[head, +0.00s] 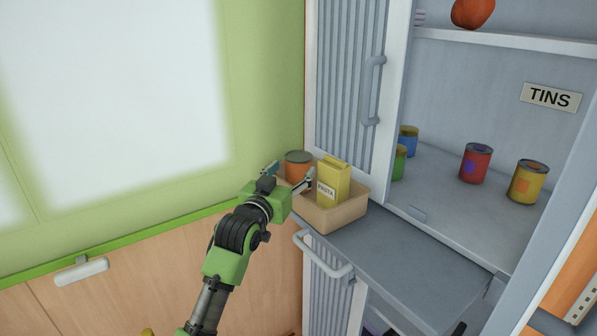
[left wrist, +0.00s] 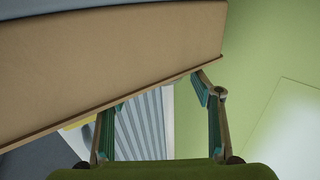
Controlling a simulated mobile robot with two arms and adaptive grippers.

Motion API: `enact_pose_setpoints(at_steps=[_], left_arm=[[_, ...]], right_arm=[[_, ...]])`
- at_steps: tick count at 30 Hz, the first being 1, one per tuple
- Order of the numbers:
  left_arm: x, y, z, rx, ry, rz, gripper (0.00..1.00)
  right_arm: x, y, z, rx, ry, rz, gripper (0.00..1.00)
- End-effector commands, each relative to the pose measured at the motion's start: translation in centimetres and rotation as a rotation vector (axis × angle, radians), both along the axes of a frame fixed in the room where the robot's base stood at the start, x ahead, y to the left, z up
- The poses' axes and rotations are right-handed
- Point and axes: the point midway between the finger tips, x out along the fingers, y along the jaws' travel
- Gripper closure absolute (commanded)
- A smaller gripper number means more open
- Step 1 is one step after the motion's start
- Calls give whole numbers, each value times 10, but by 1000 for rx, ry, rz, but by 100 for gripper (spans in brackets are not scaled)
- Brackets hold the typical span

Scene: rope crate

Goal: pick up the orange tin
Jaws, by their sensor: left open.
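The orange tin (head: 297,162) stands at the back left of a tan crate (head: 337,216) in the head view, its lower part hidden by my gripper and the crate. A yellow pasta box (head: 334,177) stands in the crate to its right. My left gripper (head: 289,175) is open, its fingers spread on the near side of the tin; I cannot tell whether they touch it. In the left wrist view, the open fingers (left wrist: 158,105) show nothing held between them, and the crate's wall (left wrist: 100,60) is close. The tin does not show there. My right gripper is not in view.
The crate sits on a grey ledge (head: 415,258) of the cupboard. A green wall is left of the crate.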

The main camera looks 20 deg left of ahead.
Motion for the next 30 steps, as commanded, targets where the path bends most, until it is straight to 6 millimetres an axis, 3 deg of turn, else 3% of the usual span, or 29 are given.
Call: enact_pose_setpoints(at_steps=[9,20,25,30], left_arm=[[38,-1,7,-1,0,-1,41],[44,-1,6,0,-1,0,41],[44,-1,6,0,-1,0,83],[44,-1,8,0,-6,0,83]], right_arm=[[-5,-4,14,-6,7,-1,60],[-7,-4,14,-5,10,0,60],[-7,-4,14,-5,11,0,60],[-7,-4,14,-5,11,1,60]])
